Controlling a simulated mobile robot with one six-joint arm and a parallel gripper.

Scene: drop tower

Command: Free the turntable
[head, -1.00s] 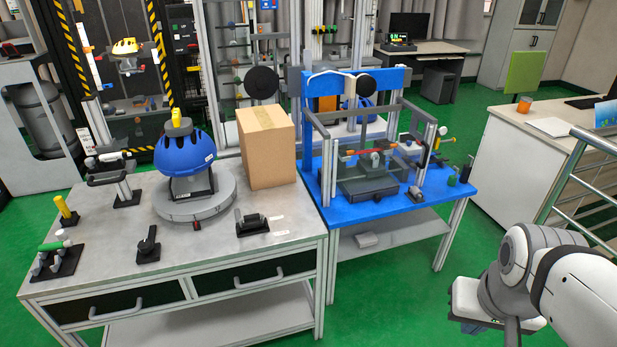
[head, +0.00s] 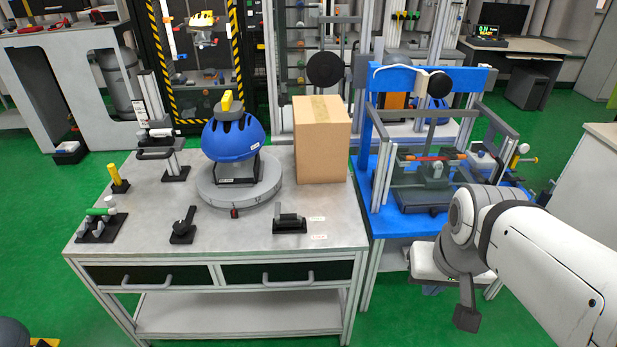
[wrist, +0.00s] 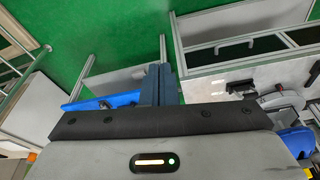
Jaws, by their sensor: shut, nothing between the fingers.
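The turntable is a round grey disc (head: 240,196) on the left bench, with a small red knob (head: 235,212) at its front edge. A blue helmet (head: 233,138) with a yellow block on top sits on a black stand on the disc. A black lever (head: 184,225) stands front left of the disc, and a dark block-like fixture (head: 289,223) front right. My gripper (head: 467,318) hangs right of the bench, well apart from the turntable. In the wrist view its fingers (wrist: 158,84) are together and empty. The turntable's rear is partly hidden by the helmet.
A cardboard box (head: 322,140) stands right of the turntable. A blue table (head: 379,224) with a framed rig is behind my arm. A green-handled fixture (head: 101,222), a yellow post (head: 119,180) and a clamp stand (head: 173,172) occupy the bench's left.

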